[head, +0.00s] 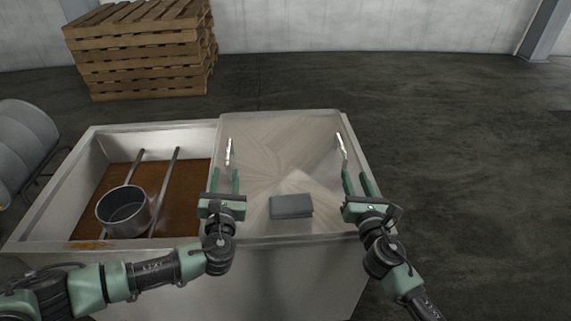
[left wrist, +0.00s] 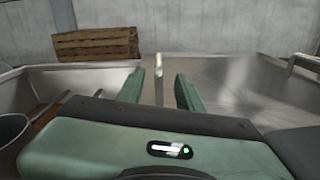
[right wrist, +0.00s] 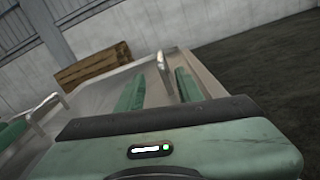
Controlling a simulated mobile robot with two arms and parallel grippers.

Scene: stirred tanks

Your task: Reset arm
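A metal lid (head: 283,150) covers the right part of a steel tank and has two upright handles. My left gripper (head: 225,172) is open just in front of the left handle (head: 229,150). That handle stands in the gap between its fingers in the left wrist view (left wrist: 159,78). My right gripper (head: 355,174) is open near the right handle (head: 341,148), which shows between its fingers in the right wrist view (right wrist: 164,76). Neither gripper holds anything, as far as I can see.
A dark grey block (head: 291,207) lies on the lid's near edge. The tank's open left part (head: 45,212) holds brown liquid, two rails (head: 168,180) and a metal pot (head: 124,212). Stacked wooden pallets (head: 140,50) stand behind. The floor at right is clear.

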